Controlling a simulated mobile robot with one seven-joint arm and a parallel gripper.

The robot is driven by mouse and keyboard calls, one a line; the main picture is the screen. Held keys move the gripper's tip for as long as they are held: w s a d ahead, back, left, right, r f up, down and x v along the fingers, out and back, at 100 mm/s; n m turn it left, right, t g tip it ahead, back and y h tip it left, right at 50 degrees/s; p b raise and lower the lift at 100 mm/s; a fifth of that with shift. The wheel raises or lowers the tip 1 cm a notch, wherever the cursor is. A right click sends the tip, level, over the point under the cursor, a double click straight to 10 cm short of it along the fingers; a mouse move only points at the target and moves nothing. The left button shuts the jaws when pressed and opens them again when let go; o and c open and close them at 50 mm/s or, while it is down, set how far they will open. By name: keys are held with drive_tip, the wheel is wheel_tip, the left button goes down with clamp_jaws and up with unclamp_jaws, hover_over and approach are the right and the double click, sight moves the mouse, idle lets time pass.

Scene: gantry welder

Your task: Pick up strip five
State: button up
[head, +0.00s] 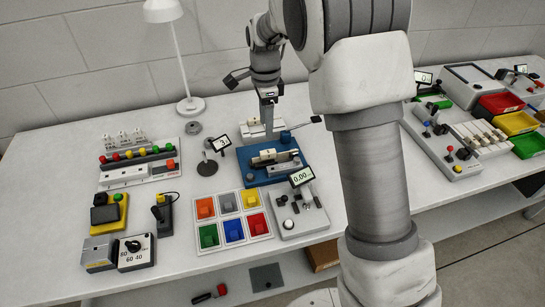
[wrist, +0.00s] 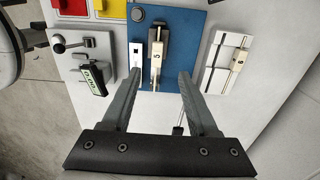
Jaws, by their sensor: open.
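In the wrist view a cream piece marked with what looks like a 5 (wrist: 156,58), which I take for strip five, sits in a dark holder on the blue fixture (wrist: 188,30). My gripper (wrist: 155,76) is open and empty, and its fingertips show to either side of this piece's near end. I cannot tell how high they are above it. In the head view my gripper (head: 268,122) hangs pointing down behind the blue fixture (head: 255,177), near a white tray (head: 246,139). The wrist view shows this tray (wrist: 219,68) at right, with another small labelled piece (wrist: 238,60).
A device with a 0.00 display (head: 302,177) stands right in front of the fixture. A tray of coloured bins (head: 206,232) is to its left. A lamp (head: 190,104) stands at the back. Other equipment fills both table ends; bare table lies between the fixture and right-hand panel.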

hover_over(270, 151)
drive_tip(key=f, duration=0.4)
drive_tip(key=shift+w+a+f, duration=0.25)
drive_tip(key=shift+a, duration=0.15)
drive_tip(key=f, duration=0.4)
drive_tip(key=shift+s+d+f, duration=0.1)
drive_tip(key=shift+s+d, duration=0.15)
drive_tip(key=shift+d, duration=0.1)
drive_tip(key=shift+f, duration=0.5)
clamp_jaws()
